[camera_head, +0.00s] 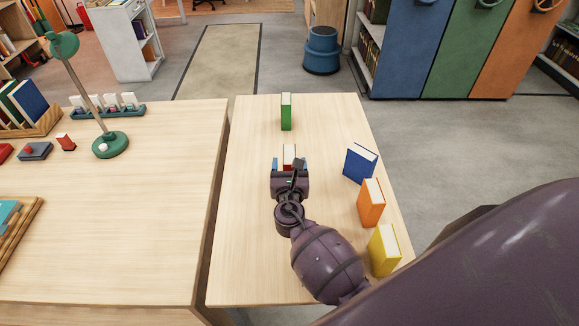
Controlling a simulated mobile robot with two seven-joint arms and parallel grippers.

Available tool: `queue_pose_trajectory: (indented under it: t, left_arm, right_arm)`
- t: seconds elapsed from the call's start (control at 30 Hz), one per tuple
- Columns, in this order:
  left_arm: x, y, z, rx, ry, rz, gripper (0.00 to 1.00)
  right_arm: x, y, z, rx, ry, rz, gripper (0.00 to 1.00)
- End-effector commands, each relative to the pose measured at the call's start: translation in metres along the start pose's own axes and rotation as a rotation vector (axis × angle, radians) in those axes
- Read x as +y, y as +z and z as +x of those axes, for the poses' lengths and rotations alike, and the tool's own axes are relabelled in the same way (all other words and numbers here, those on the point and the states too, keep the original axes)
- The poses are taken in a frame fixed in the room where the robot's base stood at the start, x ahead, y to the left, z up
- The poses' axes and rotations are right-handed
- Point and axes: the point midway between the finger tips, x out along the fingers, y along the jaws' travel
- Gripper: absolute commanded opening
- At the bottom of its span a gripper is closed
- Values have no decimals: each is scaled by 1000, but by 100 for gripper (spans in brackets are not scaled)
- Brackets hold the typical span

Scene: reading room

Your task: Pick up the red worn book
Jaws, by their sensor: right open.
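A red book (289,154) stands upright on the right-hand table; only its upper part shows, with red cover and pale pages. My right gripper (289,164) is directly over the near side of it. The jaws are open, with one blue-tipped finger to the left of the book and one to the right. The gripper body hides the lower part of the book, and I cannot tell if the fingers touch it. Wear on the cover is too small to see. My left gripper is not in view.
A green book (286,113) stands behind the red one. Blue (359,163), orange (370,204) and yellow (384,250) books stand along the table's right side. The table's (243,230) left part is clear. A second table (110,220) at left holds a green lamp (110,146).

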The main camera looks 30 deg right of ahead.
Motion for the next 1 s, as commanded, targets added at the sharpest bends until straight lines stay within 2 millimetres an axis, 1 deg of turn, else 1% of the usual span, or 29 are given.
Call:
queue_pose_trajectory:
  t: [0.07,0.27,0.37,0.6,0.67,0.87,1.0]
  left_arm:
    - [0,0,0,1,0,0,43]
    - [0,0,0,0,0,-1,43]
    - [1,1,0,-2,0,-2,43]
    - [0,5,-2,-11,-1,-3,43]
    - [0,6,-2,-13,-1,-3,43]
    - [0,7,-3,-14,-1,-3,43]
    - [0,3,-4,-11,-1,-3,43]
  right_arm:
    - [0,0,3,0,0,0,67]
    - [0,0,4,0,0,0,67]
    - [0,0,3,0,0,0,53]
    - [0,0,3,0,0,0,16]
    - [0,0,3,0,0,0,8]
    - [0,1,3,-1,0,0,8]
    - [0,8,4,-2,0,2,8]
